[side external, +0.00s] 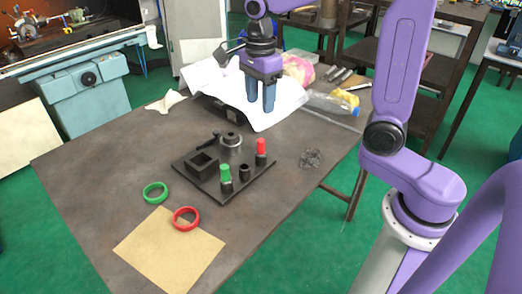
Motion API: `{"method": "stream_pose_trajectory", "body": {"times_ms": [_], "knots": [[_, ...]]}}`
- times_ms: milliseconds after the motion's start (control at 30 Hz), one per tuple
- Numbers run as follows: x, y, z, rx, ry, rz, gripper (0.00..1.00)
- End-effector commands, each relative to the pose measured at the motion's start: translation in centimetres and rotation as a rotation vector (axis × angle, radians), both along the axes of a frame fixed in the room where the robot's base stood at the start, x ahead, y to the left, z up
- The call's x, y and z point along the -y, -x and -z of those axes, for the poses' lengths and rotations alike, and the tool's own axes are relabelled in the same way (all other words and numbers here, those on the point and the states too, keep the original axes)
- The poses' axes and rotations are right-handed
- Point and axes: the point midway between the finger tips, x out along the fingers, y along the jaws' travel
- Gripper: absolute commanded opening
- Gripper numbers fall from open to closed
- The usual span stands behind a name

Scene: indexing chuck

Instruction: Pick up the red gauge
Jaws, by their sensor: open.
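A red cylinder-topped piece (261,147) stands upright in a dark holder at the right corner of a black fixture plate (241,189). A red ring (186,227) lies flat, partly on the tan sheet. Which of these two red things is the gauge, I cannot tell. A green-topped piece (225,174) stands at the plate's front, and a green ring (155,185) lies left of the red ring. My gripper (261,106) points down with its blue fingers apart and empty. It appears beyond the plate, above the white paper, clear of both red things.
The fixture also carries a square black block (202,165), a round metal chuck-like part (231,142) and an empty dark socket (244,172). A tangle of dark wire (311,158) lies to its right. White paper and bags clutter the back; the left tabletop (100,160) is clear.

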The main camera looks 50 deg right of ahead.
Motion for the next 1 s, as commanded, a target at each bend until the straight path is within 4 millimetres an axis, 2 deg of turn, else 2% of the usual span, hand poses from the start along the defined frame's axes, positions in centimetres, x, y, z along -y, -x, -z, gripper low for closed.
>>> {"method": "stream_pose_trajectory", "body": {"times_ms": [200,400,667,1000], "knots": [[0.1,0.1,4.3,-0.006,0.002,-0.002,0.53],[0.1,0.1,7.4,-0.004,0.001,-0.002,0.53],[0.1,0.1,9.0,-0.002,0.001,-0.002,0.53],[0.2,0.1,13.2,-0.003,0.0,-0.003,0.53]]}}
